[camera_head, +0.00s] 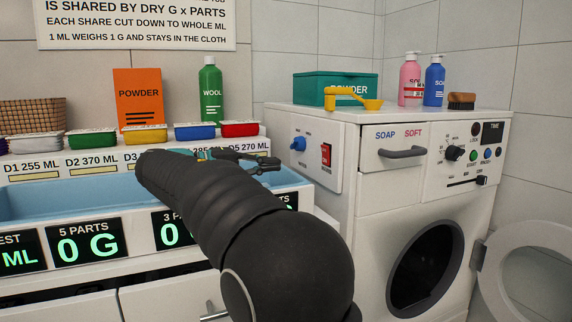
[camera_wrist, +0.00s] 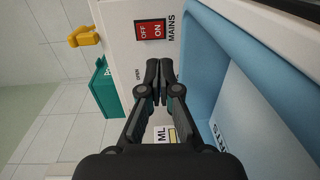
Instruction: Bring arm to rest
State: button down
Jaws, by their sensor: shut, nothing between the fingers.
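My dark arm reaches from the lower middle of the head view over the light-blue basin (camera_head: 60,199). My gripper (camera_head: 264,163) is at the basin's back right, in front of the labelled shelf edge. In the wrist view my gripper (camera_wrist: 159,72) has its two fingertips together with nothing between them. The fingertips appear in front of the white panel with the red mains switch (camera_wrist: 150,29). This switch also shows on the washer's side in the head view (camera_head: 326,156). My arm hides part of the basin and some displays.
The white washer (camera_head: 358,220) stands right of my arm, its round door (camera_head: 484,262) swung open. On top are a green powder box (camera_head: 318,88), yellow scoop (camera_head: 350,97), pink bottle (camera_head: 410,82), blue bottle (camera_head: 434,84) and brush (camera_head: 461,100). Several coloured tubs line the shelf behind the basin.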

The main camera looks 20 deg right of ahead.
jog(key=shift+a, duration=0.4)
